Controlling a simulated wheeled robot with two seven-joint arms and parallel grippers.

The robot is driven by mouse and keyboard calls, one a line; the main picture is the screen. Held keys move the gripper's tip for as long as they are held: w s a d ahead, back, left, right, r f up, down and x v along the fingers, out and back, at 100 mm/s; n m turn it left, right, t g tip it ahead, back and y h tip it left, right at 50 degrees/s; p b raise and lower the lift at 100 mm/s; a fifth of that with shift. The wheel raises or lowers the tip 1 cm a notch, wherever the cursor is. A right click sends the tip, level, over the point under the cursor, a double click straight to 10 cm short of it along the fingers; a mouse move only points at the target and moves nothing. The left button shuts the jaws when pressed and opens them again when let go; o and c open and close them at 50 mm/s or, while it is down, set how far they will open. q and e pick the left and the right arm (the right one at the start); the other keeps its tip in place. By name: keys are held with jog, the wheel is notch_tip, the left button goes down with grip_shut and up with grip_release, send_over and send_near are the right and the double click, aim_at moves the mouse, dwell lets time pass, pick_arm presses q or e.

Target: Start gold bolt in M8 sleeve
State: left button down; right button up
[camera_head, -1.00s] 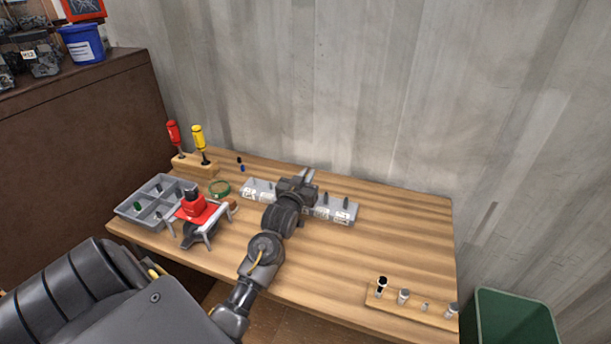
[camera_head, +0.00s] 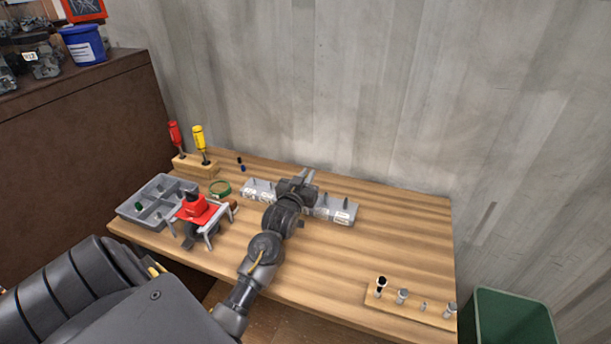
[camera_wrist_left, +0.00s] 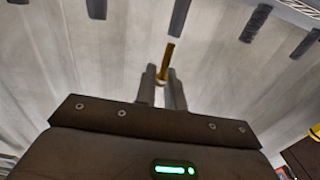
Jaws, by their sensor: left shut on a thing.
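My left gripper (camera_head: 306,178) is over the middle of a grey labelled strip (camera_head: 260,193) on the bench. In the left wrist view, the gripper's two fingers (camera_wrist_left: 164,88) are shut on a slim gold bolt (camera_wrist_left: 168,56), whose free length sticks out beyond the fingertips. Dark upright pegs (camera_head: 345,204) stand on the strip, and similar dark pegs (camera_wrist_left: 254,22) show at the top of the wrist view. The bolt looks apart from them there. The arm hides the strip's middle, and I cannot tell which position is the M8 sleeve. My right gripper is out of view.
A red-topped stand (camera_head: 199,209) and a grey divided tray (camera_head: 132,211) are left of my arm. A wooden rack (camera_head: 408,307) lies front right. The bench's right middle is clear.

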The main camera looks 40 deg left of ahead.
pick_arm(q)
jog(key=shift+f+b, duration=0.5)
jog(key=shift+f, duration=0.3)
dwell(0.6)
jog(key=c, duration=1.4)
grip_release()
notch_tip(320, 180, up, 6)
jog(key=p, duration=0.6)
jog(key=shift+r+p, duration=0.1)
jog(key=shift+p, duration=0.2)
